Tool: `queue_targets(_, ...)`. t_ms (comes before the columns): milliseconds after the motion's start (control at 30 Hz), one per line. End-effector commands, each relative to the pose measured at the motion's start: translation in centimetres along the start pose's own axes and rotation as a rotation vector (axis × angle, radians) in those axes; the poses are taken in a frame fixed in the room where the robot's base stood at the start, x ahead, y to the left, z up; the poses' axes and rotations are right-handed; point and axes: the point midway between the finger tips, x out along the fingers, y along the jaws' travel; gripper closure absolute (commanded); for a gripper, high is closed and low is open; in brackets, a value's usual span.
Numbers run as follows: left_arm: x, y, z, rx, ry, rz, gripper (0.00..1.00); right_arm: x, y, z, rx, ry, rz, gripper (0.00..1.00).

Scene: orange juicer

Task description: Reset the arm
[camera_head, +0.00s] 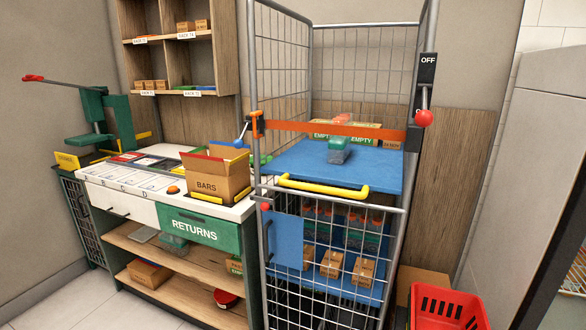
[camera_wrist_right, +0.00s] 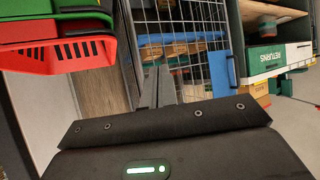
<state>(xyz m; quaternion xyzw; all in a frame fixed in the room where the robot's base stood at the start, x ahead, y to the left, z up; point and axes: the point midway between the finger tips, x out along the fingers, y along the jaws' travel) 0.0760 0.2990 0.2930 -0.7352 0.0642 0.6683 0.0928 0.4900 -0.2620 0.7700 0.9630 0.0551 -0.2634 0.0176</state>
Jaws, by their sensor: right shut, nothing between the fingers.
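That wrist view appears turned upside down. Neither of my arms shows in the head view, and my left gripper is not in view.
The trolley with a blue shelf (camera_head: 300,158) and orange bar (camera_head: 345,130) stands at centre. A red basket (camera_head: 445,308) is at lower right and also at upper left in the wrist view (camera_wrist_right: 58,52). A counter with a RETURNS drawer (camera_head: 200,228) and BARS box (camera_head: 217,178) stands left.

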Motion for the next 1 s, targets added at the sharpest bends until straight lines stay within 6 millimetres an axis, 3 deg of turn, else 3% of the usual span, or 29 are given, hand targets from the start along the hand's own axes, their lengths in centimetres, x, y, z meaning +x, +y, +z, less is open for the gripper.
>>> queue_targets(33,0.0,0.0,-0.1,0.000,0.001,0.000,0.75,-1.9,-0.7,2.9,-0.006,-0.092,0.013,1.00)
queue_targets(200,0.0,-0.1,-0.1,0.000,0.001,-0.001,0.75,-6.8,-1.9,9.3,-0.031,-0.330,0.033,1.00)
queue_targets(400,0.0,-0.1,-0.1,-0.001,0.001,-0.001,0.75,-11.8,-3.1,13.8,-0.047,-0.528,0.024,1.00)
queue_targets(667,0.0,-0.1,-0.1,0.000,0.001,-0.001,0.75,-18.0,-4.6,17.9,-0.057,-0.742,-0.014,1.00)
queue_targets(700,0.0,-0.1,-0.2,0.000,0.002,-0.001,0.75,-16.7,-4.5,18.6,-0.060,-0.740,-0.011,1.00)
queue_targets(1000,-0.3,0.0,-0.1,0.000,0.002,0.001,0.75,-11.5,-4.5,24.6,-0.063,-0.769,-0.015,1.00)
